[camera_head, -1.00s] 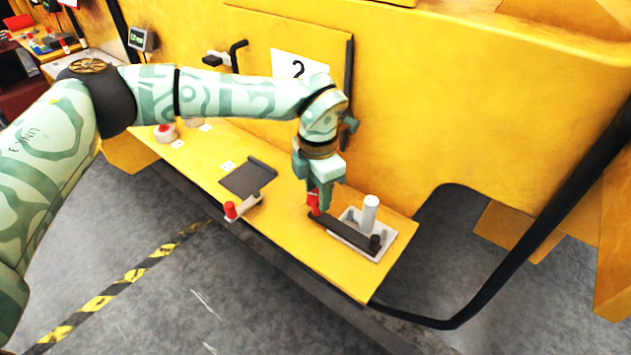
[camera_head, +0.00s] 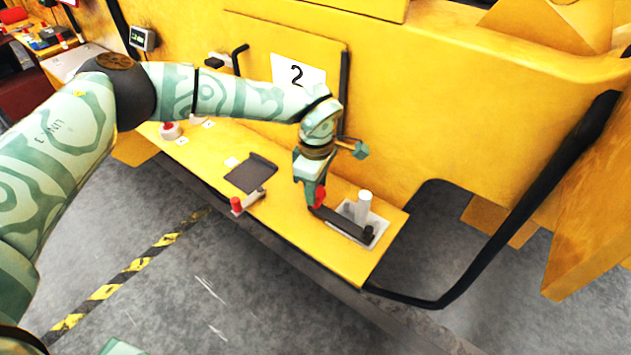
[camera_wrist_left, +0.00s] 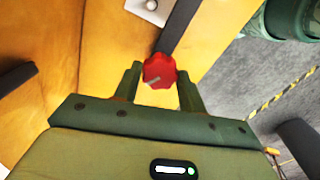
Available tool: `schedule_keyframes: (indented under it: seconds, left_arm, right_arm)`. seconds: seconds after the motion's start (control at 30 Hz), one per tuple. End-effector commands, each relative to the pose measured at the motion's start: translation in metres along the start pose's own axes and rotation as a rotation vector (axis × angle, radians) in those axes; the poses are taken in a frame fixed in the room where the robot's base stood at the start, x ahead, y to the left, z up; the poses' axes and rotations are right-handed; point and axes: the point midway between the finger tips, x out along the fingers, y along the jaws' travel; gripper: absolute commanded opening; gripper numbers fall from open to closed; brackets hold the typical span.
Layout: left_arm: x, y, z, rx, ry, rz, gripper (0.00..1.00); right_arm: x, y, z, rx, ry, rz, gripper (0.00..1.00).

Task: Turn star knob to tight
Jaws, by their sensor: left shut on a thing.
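The red star knob (camera_head: 320,196) sits at the near-left end of a dark bar on the yellow ledge. In the left wrist view the knob (camera_wrist_left: 159,71) shows its lobed top with a pale pointer mark. My left gripper (camera_head: 314,197) reaches down over the knob and is shut on it, one finger (camera_wrist_left: 132,80) on each side. The dark bar (camera_head: 343,222) runs from the knob to a black post on a pale plate (camera_head: 376,222). No tight marking is readable near the knob. My right gripper does not show in the head view.
A white cylinder (camera_head: 363,206) stands on the plate beside the bar.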

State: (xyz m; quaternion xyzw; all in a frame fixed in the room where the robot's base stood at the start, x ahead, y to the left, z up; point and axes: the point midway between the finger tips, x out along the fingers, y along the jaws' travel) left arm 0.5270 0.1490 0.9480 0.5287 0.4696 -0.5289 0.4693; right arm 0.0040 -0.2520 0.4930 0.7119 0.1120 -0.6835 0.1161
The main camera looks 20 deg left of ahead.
Motion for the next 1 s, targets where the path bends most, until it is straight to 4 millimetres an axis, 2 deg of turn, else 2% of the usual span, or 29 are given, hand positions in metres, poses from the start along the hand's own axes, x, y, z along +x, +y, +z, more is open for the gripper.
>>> schedule_keyframes:
  seconds: [0.7,1.0]
  left_arm:
    - [-0.001,0.001,0.000,0.663,0.001,0.002,0.18]
    - [-0.001,0.001,0.000,0.857,0.002,0.003,0.18]
  right_arm:
    - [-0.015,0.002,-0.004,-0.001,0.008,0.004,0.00]
    - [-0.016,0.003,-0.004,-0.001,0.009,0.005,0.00]
